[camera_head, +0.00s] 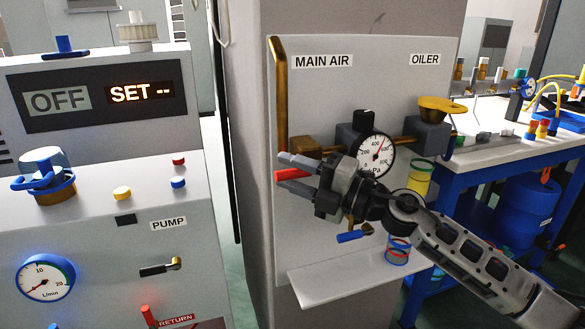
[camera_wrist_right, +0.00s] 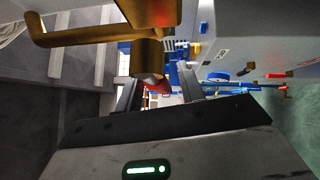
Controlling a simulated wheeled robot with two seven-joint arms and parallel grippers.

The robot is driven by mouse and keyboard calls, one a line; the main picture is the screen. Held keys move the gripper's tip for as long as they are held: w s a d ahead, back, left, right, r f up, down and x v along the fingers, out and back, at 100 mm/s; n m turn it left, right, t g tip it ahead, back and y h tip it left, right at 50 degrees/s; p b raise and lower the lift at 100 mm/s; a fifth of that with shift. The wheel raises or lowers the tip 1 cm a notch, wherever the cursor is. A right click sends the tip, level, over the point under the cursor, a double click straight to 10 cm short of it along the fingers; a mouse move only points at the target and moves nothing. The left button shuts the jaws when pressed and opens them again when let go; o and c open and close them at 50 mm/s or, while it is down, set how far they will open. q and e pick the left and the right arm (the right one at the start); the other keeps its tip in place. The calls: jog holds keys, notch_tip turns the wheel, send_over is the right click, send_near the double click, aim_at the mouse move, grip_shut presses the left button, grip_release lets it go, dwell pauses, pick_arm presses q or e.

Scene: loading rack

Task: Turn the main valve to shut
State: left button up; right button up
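The main valve has a brass body (camera_head: 306,148) on the pipe below the MAIN AIR label (camera_head: 323,61). Its red lever (camera_head: 288,176) points left in the head view. My right gripper (camera_head: 284,172) reaches in from the right, its fingers above and below the lever. In the right wrist view the two fingers (camera_wrist_right: 160,90) stand apart, with the brass valve body (camera_wrist_right: 148,62) in front and the red lever (camera_wrist_right: 160,87) seen between them. Gaps show, so it looks open around the lever, not clamped. Much of the lever is hidden. My left gripper is not in view.
A pressure gauge (camera_head: 376,155) and the OILER unit with a yellow knob (camera_head: 442,104) sit right of the valve. A blue lever (camera_head: 350,237) hangs below my gripper. A shelf (camera_head: 345,281) juts out underneath. The PUMP console (camera_head: 110,215) stands at left.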

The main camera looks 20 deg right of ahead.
grip_shut()
